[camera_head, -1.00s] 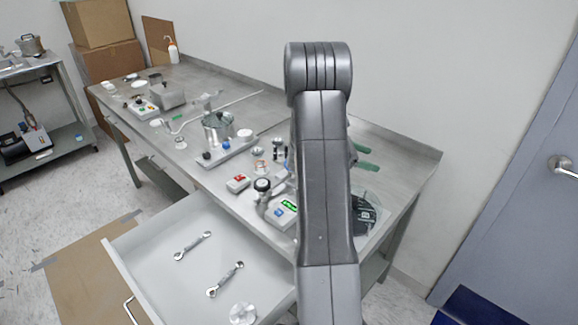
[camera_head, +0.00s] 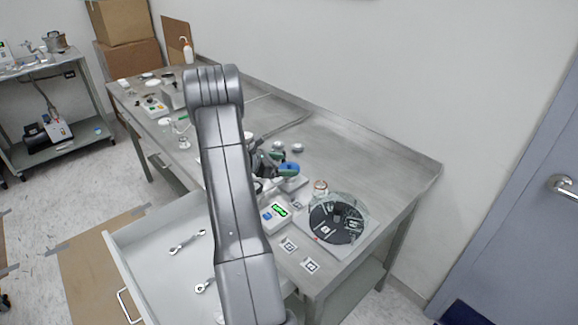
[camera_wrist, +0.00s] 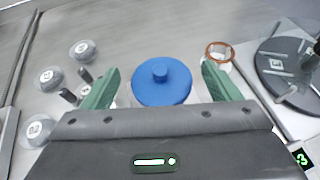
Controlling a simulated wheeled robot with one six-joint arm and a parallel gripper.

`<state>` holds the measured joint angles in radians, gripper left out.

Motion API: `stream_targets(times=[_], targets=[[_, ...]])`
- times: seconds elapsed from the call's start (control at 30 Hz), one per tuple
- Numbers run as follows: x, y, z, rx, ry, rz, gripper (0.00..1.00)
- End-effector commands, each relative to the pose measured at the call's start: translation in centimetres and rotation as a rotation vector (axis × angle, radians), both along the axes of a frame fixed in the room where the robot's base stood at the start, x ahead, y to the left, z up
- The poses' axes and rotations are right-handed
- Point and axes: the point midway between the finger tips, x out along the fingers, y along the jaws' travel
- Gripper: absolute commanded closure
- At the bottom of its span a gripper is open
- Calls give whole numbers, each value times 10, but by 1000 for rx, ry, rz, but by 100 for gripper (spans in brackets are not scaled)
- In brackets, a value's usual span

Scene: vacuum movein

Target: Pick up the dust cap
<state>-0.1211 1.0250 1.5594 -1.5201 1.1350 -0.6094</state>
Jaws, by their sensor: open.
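The dust cap appears to be the blue round cap with a small central knob (camera_wrist: 162,84) in the wrist view. It also shows in the head view (camera_head: 289,169), just beside my gripper. My gripper's green fingers (camera_wrist: 158,80) are open, one on each side of the cap in the picture. I see no finger touching the cap, and I cannot tell the height gap between them. What lies under the cap is mostly hidden. In the head view my arm covers part of the bench.
A copper-rimmed glass piece (camera_wrist: 218,52) stands close to the right finger. A black disc (camera_head: 338,221) lies further right. A readout box (camera_head: 274,216) is in front. Several round labelled pieces, one of them here (camera_wrist: 82,50), lie left. An open drawer (camera_head: 150,232) holds wrenches.

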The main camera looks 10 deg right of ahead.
Motion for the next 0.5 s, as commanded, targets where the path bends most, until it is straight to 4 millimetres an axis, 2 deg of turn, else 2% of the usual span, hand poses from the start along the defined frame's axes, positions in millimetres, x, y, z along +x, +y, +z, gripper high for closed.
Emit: stream_targets(times=[0.17, 0.43, 0.5], targets=[[6, -18, -7, 0, -1, -2, 17], [7, -20, -9, 0, -1, 1, 17], [7, -20, -9, 0, -1, 1, 31]])
